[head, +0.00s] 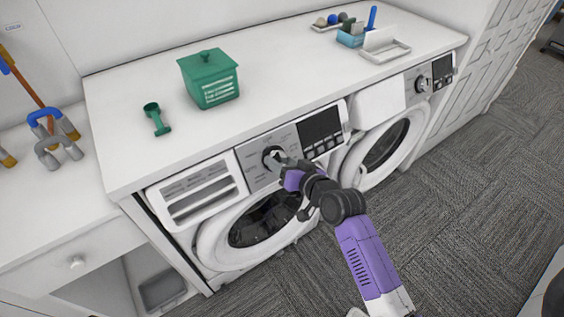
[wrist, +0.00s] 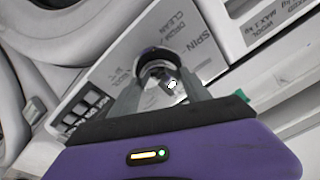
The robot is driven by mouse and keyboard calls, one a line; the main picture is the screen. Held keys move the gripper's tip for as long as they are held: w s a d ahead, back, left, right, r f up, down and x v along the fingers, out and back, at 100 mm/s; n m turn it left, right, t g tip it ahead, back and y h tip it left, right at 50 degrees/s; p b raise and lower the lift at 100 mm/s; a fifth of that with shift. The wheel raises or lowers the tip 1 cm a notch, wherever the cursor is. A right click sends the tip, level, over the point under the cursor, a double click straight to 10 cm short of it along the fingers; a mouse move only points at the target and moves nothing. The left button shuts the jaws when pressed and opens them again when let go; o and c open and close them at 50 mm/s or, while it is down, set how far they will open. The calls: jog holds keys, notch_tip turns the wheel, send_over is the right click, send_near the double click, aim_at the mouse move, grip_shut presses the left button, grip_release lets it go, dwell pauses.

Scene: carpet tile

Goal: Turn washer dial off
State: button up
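The dial (head: 273,157) is a round dark-rimmed knob with a light centre on the grey control panel of the left washer (head: 209,245). My gripper (head: 284,165) is at the dial and partly covers it in the head view. In the wrist view, the dial (wrist: 161,58) is straight ahead, between and just beyond the fingertips of my gripper (wrist: 161,84). The two grey fingers stand apart, with a small bright part of the dial showing between them. I cannot tell whether either finger touches the dial.
A second washer (head: 389,147) stands to the right. On the white counter are a green lidded box (head: 209,80), a green scoop (head: 156,119) and a white tray (head: 386,50). The carpet (head: 470,210) in front is clear.

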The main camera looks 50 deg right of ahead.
jog(key=o, duration=0.4)
jog(key=shift+o, duration=0.2)
jog(key=b+v, duration=0.1)
jog(key=v, duration=0.7)
jog(key=shift+w, duration=0.1)
